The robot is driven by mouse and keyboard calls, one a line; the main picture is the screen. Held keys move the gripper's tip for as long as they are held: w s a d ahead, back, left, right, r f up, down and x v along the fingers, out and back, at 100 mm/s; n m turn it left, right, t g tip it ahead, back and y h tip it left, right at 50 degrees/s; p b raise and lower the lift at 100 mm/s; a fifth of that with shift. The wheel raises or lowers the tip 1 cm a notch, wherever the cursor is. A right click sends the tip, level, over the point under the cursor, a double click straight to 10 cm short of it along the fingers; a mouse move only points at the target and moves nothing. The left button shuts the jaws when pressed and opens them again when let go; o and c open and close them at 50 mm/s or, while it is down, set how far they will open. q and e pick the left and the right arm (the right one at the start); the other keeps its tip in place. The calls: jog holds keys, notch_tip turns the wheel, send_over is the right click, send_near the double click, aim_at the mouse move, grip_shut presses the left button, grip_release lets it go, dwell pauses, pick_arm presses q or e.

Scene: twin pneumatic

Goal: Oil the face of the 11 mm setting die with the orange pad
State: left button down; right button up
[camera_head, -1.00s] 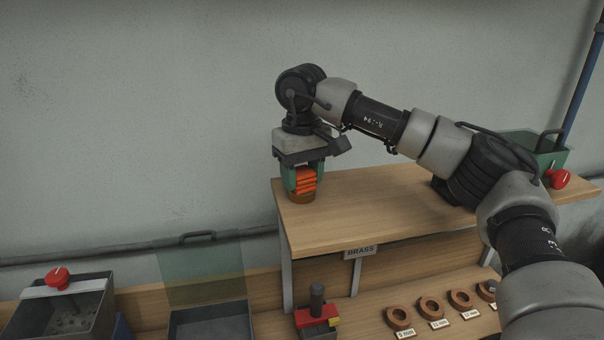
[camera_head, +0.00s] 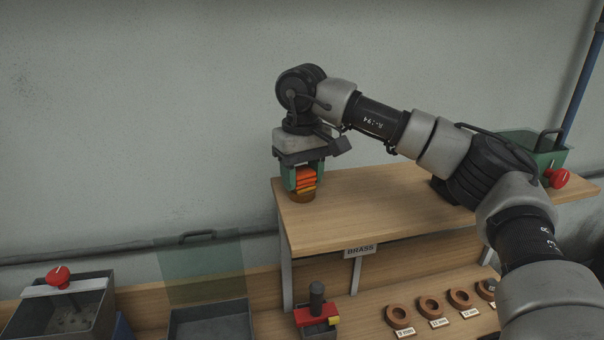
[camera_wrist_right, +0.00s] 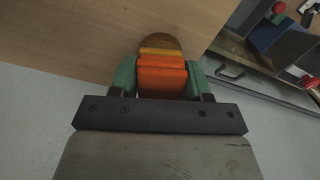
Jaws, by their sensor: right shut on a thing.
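My right gripper (camera_head: 305,182) has its green fingers closed on the orange pad (camera_head: 306,174), above the left end of the upper wooden shelf. A yellow strip shows under the orange layers. A round brown pot or base (camera_head: 302,197) is directly below the pad; whether they touch is unclear. The right wrist view also shows the orange pad (camera_wrist_right: 161,78) between the fingers, with the brown round thing (camera_wrist_right: 160,42) beyond. A brown ring (camera_head: 430,306), apparently labelled 11 mm, lies on the lower bench in a row of similar labelled rings. My left gripper is out of view.
The upper shelf (camera_head: 380,205) is mostly clear, with a green bin (camera_head: 535,152) and red knob (camera_head: 558,178) at its right. Below stand a dark post on a red and yellow base (camera_head: 317,312), a tray behind a clear green screen (camera_head: 200,268), and a grey bin (camera_head: 60,315).

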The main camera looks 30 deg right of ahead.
aim_at(302, 170)
jog(key=shift+f, duration=0.15)
notch_tip(302, 170, up, 7)
jog(key=p, duration=0.6)
dwell(0.9)
